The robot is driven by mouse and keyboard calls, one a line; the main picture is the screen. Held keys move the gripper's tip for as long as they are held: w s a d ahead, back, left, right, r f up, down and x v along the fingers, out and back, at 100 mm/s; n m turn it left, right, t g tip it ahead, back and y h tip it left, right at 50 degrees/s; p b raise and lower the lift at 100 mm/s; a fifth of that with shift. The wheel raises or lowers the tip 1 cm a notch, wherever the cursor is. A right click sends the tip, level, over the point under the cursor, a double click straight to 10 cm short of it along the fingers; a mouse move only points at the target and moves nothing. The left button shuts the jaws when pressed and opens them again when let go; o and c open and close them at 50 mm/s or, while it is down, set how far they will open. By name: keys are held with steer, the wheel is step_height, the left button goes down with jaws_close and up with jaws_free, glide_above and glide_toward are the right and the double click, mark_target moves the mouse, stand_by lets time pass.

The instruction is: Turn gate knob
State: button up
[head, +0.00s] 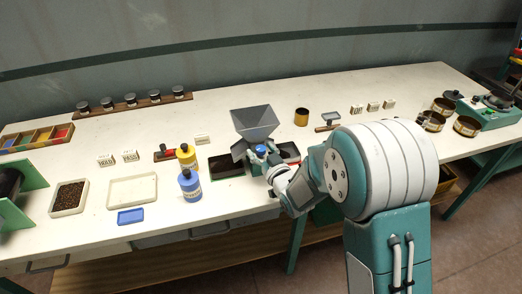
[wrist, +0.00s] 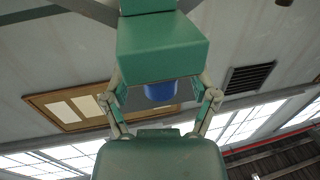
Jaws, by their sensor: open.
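The gate knob (head: 261,149) is a small blue knob on the front of the grey funnel-shaped hopper (head: 254,121), near the table's middle. In the wrist view the blue knob (wrist: 161,91) shows below a green block (wrist: 163,45). My gripper (head: 268,167) is at the hopper's front, close to the knob, and my arm hides part of that area. In the wrist view my gripper (wrist: 161,104) is open, with one finger on each side of the knob. I cannot tell whether either finger touches it.
Dark trays (head: 227,166) stand beside the hopper's base. A yellow bottle (head: 187,157) and a blue bottle (head: 190,186) stand left of it. A white tray (head: 133,190) lies farther left. Round tins (head: 467,126) stand at the right. The table's front edge runs beneath my arm.

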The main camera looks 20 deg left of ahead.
jaws_close()
steer(key=shift+a+m+t+h, duration=0.1)
steer(key=shift+m+t+h, duration=0.2)
steer(key=shift+r+m+t+h, duration=0.1)
steer(key=shift+m+t+h, duration=0.85)
steer(key=shift+h, duration=0.35)
steer(key=shift+m+t+h, duration=0.65)
steer(key=shift+m+h, duration=0.4)
steer(key=shift+h, duration=0.35)
jaws_free()
